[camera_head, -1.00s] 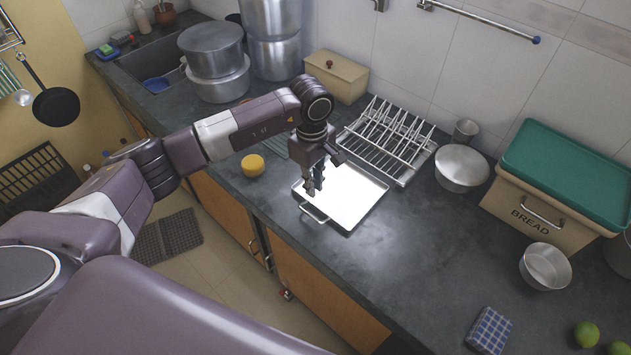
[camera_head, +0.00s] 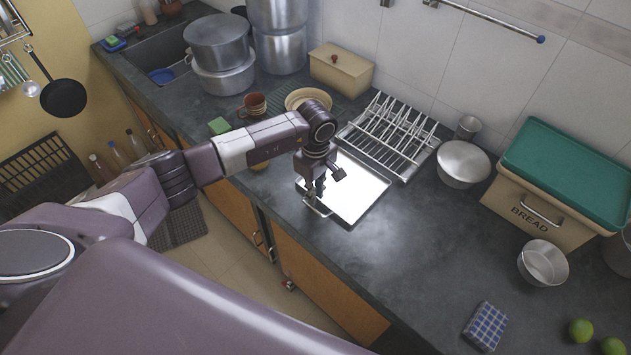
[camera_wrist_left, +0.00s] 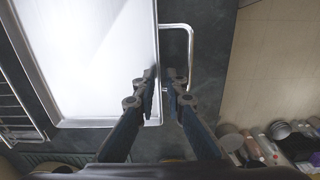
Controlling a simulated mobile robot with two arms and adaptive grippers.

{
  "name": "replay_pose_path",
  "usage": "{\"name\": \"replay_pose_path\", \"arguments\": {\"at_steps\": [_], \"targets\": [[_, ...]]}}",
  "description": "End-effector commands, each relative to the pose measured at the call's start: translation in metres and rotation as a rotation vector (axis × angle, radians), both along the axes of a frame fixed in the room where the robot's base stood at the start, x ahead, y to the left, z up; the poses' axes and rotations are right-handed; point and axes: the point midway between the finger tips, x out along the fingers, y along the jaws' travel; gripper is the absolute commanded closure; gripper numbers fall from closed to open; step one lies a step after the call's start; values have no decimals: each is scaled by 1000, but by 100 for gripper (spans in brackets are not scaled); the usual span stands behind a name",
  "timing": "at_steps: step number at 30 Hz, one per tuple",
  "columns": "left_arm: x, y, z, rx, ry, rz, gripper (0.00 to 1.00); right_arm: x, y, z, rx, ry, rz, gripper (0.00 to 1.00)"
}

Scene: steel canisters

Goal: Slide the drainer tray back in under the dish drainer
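The drainer tray (camera_head: 366,192) is a shallow, shiny metal tray lying on the counter, out in front of the dish drainer (camera_head: 390,138), a wire rack. Its wire handle (camera_head: 312,208) is on the edge toward the counter's front. My left gripper (camera_head: 318,197) points down at the handle end of the tray. In the left wrist view the tray (camera_wrist_left: 95,55) fills the upper left and the handle (camera_wrist_left: 190,50) juts right. The gripper (camera_wrist_left: 161,78) is open and empty there, one finger over the tray rim, the other beside the handle. Contact cannot be told. My right gripper is not in view.
A bread box (camera_head: 545,205) and metal bowls (camera_head: 463,164) stand right of the drainer. A cup (camera_head: 254,104), a plate (camera_head: 308,99) and a beige box (camera_head: 340,75) are behind my arm. The counter right of the tray is clear.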

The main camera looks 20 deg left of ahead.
Motion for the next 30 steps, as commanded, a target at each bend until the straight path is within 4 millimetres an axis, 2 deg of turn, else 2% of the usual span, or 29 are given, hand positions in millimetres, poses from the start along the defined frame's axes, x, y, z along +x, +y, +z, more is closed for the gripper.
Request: {"name": "replay_pose_path", "arguments": {"at_steps": [4, 12, 16, 30], "targets": [[-1, 0, -8, -1, 0, 0, 89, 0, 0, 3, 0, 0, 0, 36], [0, 0, -10, 0, 0, 0, 89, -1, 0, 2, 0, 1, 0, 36], [0, 0, -10, 0, 0, 0, 100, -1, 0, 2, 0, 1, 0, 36], [1, 2, -10, -1, -2, 6, 100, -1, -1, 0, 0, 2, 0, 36]]}}
